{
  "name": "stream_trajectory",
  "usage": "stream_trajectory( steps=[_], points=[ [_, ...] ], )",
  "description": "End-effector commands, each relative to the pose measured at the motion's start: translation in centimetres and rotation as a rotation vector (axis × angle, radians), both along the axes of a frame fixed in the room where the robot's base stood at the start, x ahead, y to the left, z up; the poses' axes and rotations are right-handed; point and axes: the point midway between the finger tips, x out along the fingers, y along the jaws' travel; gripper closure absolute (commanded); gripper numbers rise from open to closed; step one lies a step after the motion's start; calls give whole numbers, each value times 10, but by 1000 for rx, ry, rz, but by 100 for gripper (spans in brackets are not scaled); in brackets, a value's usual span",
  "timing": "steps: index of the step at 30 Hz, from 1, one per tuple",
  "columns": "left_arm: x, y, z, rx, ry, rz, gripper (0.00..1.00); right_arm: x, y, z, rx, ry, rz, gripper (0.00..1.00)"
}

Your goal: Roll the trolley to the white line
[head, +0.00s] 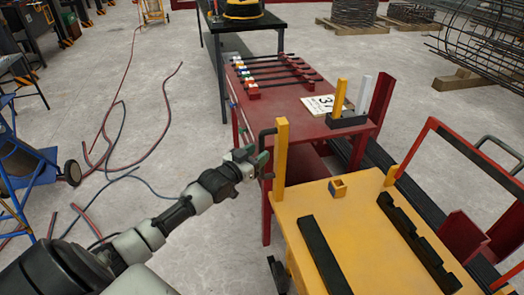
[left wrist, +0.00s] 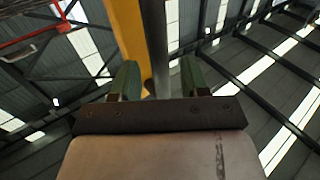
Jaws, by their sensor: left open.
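A trolley with a yellow top (head: 345,225) fills the lower right of the head view. A yellow post (head: 281,150) rises at its far left corner, with a dark bent handle (head: 267,134) beside it. My left gripper (head: 252,158) is open at this handle, left of the post. In the left wrist view, a grey bar (left wrist: 156,40) runs up between the open green fingers of the left gripper (left wrist: 160,78), next to the yellow post (left wrist: 129,35). Whether the fingers touch the bar is unclear. I see no white line and no right gripper.
A red table (head: 300,115) with a rack of rods and a card marked 37 (head: 324,104) stands just beyond the trolley. Hoses (head: 112,140) lie on the floor at left, near a blue frame (head: 40,170). Rebar bundles (head: 480,45) lie at back right. Open floor shows at centre left.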

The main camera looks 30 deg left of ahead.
Motion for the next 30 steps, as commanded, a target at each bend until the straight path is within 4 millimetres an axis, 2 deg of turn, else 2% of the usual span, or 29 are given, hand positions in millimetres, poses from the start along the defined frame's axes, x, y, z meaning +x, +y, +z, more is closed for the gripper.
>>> stream_trajectory(
  steps=[6, 17, 26, 30],
  points=[
    [21, -2, 0, 0, 0, 1, 55, 0, 2, -2, 3, 1, -1, 57],
    [25, -3, 0, 0, 1, 0, 55, 0, 11, -2, 14, 0, -3, 57],
    [24, -3, 0, 0, 1, 0, 99, 0, 9, -2, 11, -1, -1, 57],
    [24, -3, 0, 0, 1, 0, 100, 0, 6, -2, 8, -1, 1, 57]
  ],
)
